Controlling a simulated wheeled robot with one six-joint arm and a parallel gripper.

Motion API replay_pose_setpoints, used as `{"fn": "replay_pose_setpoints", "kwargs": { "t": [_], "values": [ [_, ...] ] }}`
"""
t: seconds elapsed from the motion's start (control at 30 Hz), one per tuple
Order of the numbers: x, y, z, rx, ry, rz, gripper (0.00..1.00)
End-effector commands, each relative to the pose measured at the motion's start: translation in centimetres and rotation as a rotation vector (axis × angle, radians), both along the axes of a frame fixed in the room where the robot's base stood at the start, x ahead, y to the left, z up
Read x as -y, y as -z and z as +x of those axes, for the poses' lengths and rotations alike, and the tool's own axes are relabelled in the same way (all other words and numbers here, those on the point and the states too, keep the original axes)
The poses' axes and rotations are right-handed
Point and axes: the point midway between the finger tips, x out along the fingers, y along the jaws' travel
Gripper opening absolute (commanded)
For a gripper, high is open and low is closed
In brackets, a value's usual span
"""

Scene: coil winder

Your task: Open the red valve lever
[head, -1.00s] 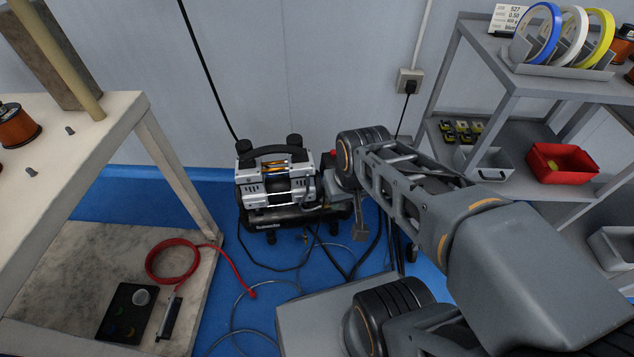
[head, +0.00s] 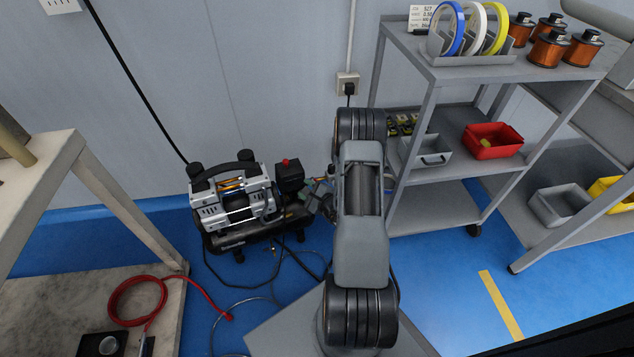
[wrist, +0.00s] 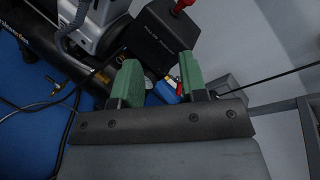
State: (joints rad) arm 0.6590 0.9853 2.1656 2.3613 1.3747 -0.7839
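The compressor (head: 232,207) stands on the blue floor by the wall, with a black switch box (head: 290,178) at its right end. In the wrist view, a small red piece that looks like the valve lever (wrist: 180,87) shows beside a blue fitting (wrist: 166,92), partly hidden by the right finger. My gripper (wrist: 158,70) is open, its two green fingers apart and pointing at the fittings below the switch box. Nothing is held. Whether a finger touches the lever I cannot tell. In the head view my arm hides most of that area.
A red knob (head: 287,162) tops the switch box. A grey shelf cart (head: 440,207) stands close on the right, and a workbench (head: 130,215) on the left. A red hose (head: 137,281) lies on the bench's lower shelf. Black cables run across the floor.

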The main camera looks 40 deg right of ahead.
Motion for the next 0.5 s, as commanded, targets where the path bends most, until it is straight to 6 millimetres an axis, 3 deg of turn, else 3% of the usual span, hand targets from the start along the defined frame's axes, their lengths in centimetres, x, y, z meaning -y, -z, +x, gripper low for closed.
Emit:
{"fn": "replay_pose_setpoints", "kwargs": {
  "t": [0.03,0.1,0.27,0.37,0.5],
  "values": [
    [1.7,1.9,-1.0,-0.020,0.092,0.003,0.39],
    [3.6,3.7,-2.1,-0.037,0.197,-0.005,0.39],
    [6.0,6.3,-3.9,-0.068,0.337,-0.023,0.39],
    [6.7,7.1,-3.8,-0.075,0.369,-0.030,0.39],
    [7.3,7.9,-2.0,-0.075,0.375,-0.032,0.39]
  ]
}}
